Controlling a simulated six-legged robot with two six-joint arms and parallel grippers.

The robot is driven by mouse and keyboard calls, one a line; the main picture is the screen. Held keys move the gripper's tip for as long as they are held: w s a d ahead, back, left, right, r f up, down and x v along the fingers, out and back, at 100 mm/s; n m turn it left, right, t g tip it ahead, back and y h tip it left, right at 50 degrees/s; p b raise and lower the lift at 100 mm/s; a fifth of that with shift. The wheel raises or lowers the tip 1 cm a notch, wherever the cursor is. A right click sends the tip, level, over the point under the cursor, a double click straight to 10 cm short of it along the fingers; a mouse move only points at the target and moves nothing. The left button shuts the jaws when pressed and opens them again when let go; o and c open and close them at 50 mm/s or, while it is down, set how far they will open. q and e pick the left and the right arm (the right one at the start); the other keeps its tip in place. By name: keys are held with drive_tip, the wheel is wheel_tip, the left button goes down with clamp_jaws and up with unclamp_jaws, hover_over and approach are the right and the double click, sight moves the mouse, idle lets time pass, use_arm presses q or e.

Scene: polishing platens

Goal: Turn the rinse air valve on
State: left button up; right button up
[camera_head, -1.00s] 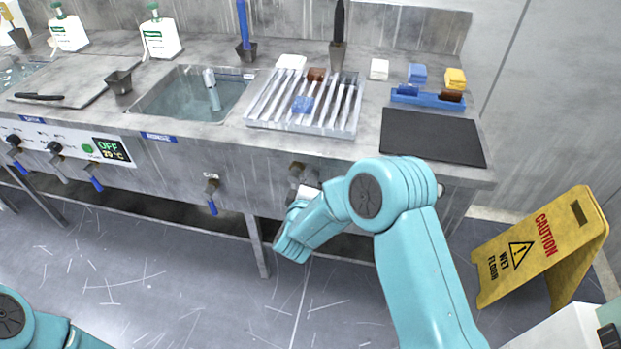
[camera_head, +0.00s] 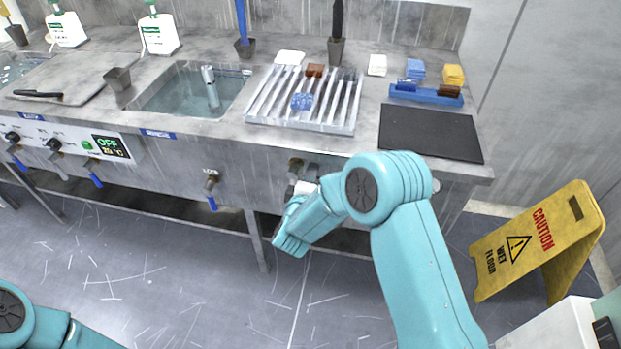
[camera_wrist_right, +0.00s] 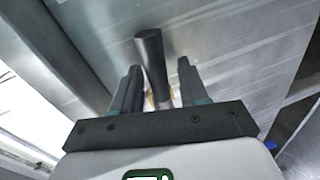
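A valve with a blue lever hanging down (camera_head: 211,187) sits on the bench front below and right of the rinse sink (camera_head: 195,92); its small label is too blurred to read. Further right, a brownish valve fitting (camera_head: 296,168) shows just above my right gripper, partly hidden by my arm. In the right wrist view a dark round handle (camera_wrist_right: 151,55) stands between the fingers of my right gripper (camera_wrist_right: 158,68). The fingers are apart, with a gap showing on the right side of the handle. I cannot tell which valve is the rinse air valve. My left gripper is out of view.
The bench top carries a slotted rack (camera_head: 345,122) and a black mat (camera_head: 430,134). A yellow wet-floor sign (camera_head: 535,245) stands at the right. Bench legs (camera_head: 257,243) stand below.

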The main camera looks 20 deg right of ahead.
drive_tip(key=shift+s, duration=0.1)
drive_tip(key=v, duration=1.6)
drive_tip(key=shift+p, duration=0.35)
drive_tip(key=shift+s, duration=0.1)
